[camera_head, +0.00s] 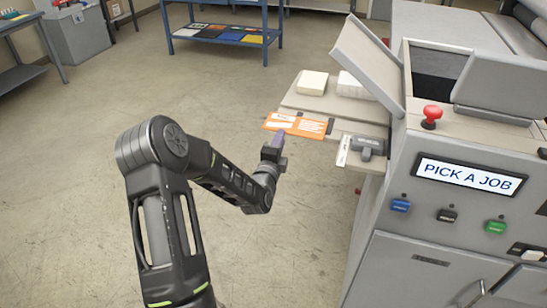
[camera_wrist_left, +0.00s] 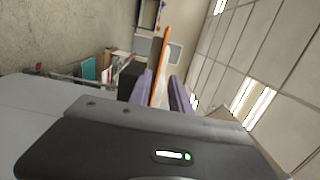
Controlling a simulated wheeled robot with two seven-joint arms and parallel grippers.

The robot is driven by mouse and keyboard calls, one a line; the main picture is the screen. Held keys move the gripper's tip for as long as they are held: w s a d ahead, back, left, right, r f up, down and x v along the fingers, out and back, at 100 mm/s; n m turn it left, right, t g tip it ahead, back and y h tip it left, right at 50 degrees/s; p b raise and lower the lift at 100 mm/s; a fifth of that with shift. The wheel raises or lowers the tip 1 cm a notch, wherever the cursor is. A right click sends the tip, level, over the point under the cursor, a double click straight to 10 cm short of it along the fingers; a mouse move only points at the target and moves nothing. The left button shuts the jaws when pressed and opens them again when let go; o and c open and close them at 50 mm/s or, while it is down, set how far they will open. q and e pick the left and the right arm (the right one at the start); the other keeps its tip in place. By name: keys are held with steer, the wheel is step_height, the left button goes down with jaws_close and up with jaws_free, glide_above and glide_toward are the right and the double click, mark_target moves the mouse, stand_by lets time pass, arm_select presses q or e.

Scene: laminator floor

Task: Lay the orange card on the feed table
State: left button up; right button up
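The orange card (camera_head: 297,125), printed with white patches, is at the fingertips of my left gripper (camera_head: 277,142). In the left wrist view the card (camera_wrist_left: 161,65) shows edge-on between the purple fingers (camera_wrist_left: 160,92), which look shut on it. In the head view the card overlaps the near left edge of the grey feed table (camera_head: 312,104). Whether it touches the table or is a little above it, I cannot tell. My right gripper is not in view.
The machine's red knob (camera_head: 432,114) and screen (camera_head: 468,176) are right. A blue rack (camera_head: 222,34) stands behind.

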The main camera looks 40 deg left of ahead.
arm_select(q)
steer(key=b+v, duration=0.1)
steer(key=v, duration=0.7)
steer(key=shift+s+d+b, duration=0.2)
steer(key=shift+s+b, duration=0.15)
steer(key=shift+b, duration=0.05)
steer(key=s+d+f+n+g+h, duration=0.3)
steer(key=d+f+n+g+h, duration=0.1)
steer(key=d+f, duration=0.75)
steer(key=s+d+f+n+g+h, duration=0.2)
steer(key=d+f+n+g+h, duration=0.15)
steer(key=d+f, duration=0.8)
steer(key=s+d+f+n+g+h, duration=0.2)
steer(key=s+d+f+n+g, duration=0.2)
steer(key=s+d, duration=0.3)
steer(key=s+d+f+n+g+h, duration=0.1)
steer(key=s+d+f+n+g, duration=0.2)
steer(key=s+d, duration=0.4)
steer(key=s+f+g, duration=0.1)
steer(key=s+f, duration=0.1)
steer(key=s, duration=0.5)
steer(key=shift+f+n+h, duration=0.35)
steer(key=shift+g, duration=0.25)
